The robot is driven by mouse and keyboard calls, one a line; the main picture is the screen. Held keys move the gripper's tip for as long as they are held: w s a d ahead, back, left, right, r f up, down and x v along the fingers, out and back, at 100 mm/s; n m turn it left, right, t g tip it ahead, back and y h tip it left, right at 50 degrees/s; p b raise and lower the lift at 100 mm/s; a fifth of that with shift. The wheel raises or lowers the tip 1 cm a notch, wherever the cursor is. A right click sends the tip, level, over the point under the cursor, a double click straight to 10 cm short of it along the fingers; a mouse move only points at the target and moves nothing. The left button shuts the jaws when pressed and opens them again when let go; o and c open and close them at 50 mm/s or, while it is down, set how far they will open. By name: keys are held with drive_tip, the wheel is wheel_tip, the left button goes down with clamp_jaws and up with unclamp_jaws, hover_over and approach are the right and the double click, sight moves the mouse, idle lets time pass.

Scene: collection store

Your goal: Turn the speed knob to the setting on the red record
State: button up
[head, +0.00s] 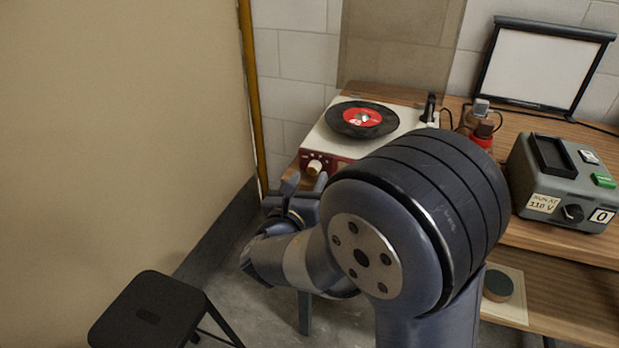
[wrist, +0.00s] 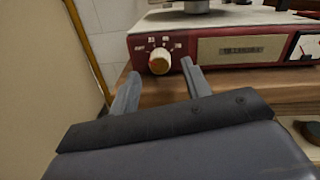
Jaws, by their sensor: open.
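The speed knob (wrist: 159,61) is cream-coloured, on the red front panel of the record player (wrist: 225,45), with small white markings around it. In the head view the knob (head: 314,167) shows at the player's front left. A black record with a red label (head: 362,118) lies on the player; its label print is too small to read. My gripper (wrist: 158,80) is open and empty in front of the knob, one finger to the lower left and one to the lower right. It does not appear to touch the knob. In the head view my arm hides part of the player's front.
A grey box with a dial and labels (head: 565,185) stands right on the wooden bench (head: 520,122). A framed white panel (head: 540,65) stands behind it. A black stool (head: 150,312) is at the lower left. A beige wall (head: 120,130) and yellow post (head: 250,90) bound the left.

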drive_tip(key=shift+x, duration=0.85)
drive_tip(key=c, duration=1)
